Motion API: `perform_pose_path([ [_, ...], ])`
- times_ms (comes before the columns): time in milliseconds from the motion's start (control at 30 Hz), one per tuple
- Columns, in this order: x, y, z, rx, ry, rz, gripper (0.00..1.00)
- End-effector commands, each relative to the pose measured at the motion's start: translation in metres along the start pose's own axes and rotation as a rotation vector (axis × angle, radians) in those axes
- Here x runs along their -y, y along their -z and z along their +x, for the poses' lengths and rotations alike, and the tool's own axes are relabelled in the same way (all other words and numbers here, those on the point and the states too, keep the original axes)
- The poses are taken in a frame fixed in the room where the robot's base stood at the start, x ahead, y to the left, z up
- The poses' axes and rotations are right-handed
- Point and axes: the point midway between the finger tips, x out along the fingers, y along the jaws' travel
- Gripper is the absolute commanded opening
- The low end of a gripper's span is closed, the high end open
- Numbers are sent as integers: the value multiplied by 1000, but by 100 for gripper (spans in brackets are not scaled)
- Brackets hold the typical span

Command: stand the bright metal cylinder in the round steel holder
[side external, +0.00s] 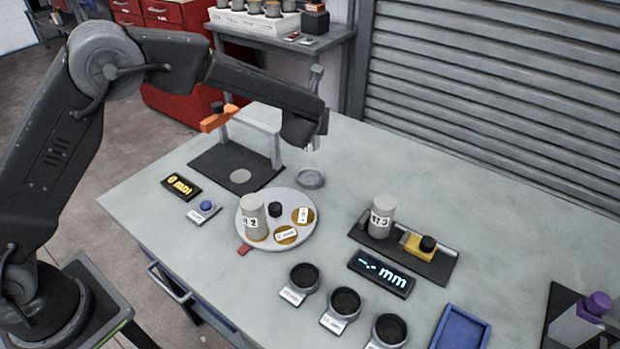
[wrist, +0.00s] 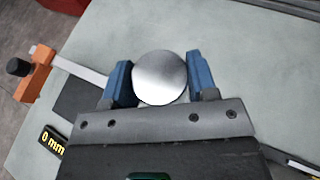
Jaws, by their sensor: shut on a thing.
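The bright metal cylinder (wrist: 160,76) is between the two blue fingers of my gripper (wrist: 160,84) in the wrist view, its round shiny top facing the camera. My gripper is shut on it. In the side view my gripper (side external: 314,143) hangs above the far part of the table, and the cylinder is hard to make out there. A round steel holder (side external: 311,180) sits on the table just below my gripper. In the wrist view the holder is hidden. I cannot tell the exact gap between cylinder and holder.
A stand with an orange arm (side external: 219,118) is left of my gripper. A round tray (side external: 246,226) carries a labelled cylinder. Another labelled cylinder (side external: 382,216) stands on a dark base. Several black-lined cups and a blue tray (side external: 460,330) are nearer the front.

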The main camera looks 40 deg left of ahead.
Motion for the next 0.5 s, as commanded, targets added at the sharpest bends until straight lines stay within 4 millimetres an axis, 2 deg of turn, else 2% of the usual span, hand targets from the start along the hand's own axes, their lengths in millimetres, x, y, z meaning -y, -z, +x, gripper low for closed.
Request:
perform_pose_path([
  [67,0,5,3,5,1,-1,11],
  [300,0,44,19,4,1,1,11],
  [500,1,62,27,7,1,-3,11],
])
